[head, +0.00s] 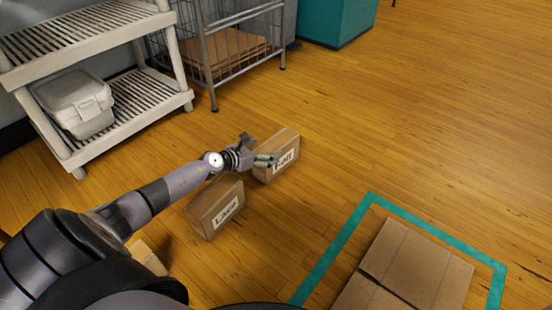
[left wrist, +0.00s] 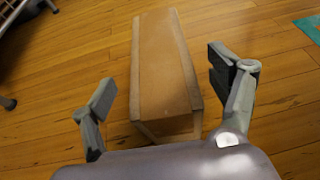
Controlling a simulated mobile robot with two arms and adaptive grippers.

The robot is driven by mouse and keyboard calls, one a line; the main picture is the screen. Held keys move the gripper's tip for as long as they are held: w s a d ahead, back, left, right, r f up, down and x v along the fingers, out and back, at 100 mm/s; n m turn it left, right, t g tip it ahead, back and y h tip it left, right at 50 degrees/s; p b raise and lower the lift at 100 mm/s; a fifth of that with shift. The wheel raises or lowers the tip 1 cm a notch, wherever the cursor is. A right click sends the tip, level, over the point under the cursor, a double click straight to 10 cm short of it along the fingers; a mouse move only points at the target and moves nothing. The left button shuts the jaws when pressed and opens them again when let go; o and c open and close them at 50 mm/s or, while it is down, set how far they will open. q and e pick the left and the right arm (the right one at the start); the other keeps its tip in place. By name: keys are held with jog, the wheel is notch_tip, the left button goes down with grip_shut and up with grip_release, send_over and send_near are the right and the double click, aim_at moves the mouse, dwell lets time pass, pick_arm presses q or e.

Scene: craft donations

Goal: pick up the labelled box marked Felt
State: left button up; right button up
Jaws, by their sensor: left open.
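A brown cardboard box (head: 285,142) stands on the wooden floor near the middle of the head view. Its white label looks like "Felt", though my fingers are close in front of it and the letters are small. My left gripper (head: 266,159) is open at this box's left side. In the left wrist view, a box (left wrist: 163,62) lies lengthwise between the two spread fingers of the gripper (left wrist: 165,85), with a gap on each side. Its label does not show there. My right gripper is not in view.
A second box (head: 222,207), labelled "Lace", stands just nearer, below my forearm. Another box (head: 148,258) is partly hidden by my arm. Teal tape (head: 345,232) frames a flat cardboard piece (head: 425,265). A shelf (head: 125,98) and wire cage (head: 235,45) stand behind. Floor at right is clear.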

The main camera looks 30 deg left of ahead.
aim_at(269, 148)
pick_arm(q)
jog(key=b+x, duration=0.1)
jog(key=x, duration=0.2)
jog(key=shift+f, duration=0.1)
jog(key=shift+w+d+f+b, duration=0.1)
jog(key=shift+w+b, duration=0.3)
jog(key=shift+w, duration=0.05)
jog(key=shift+c, duration=0.4)
jog(key=shift+s, duration=0.1)
grip_shut()
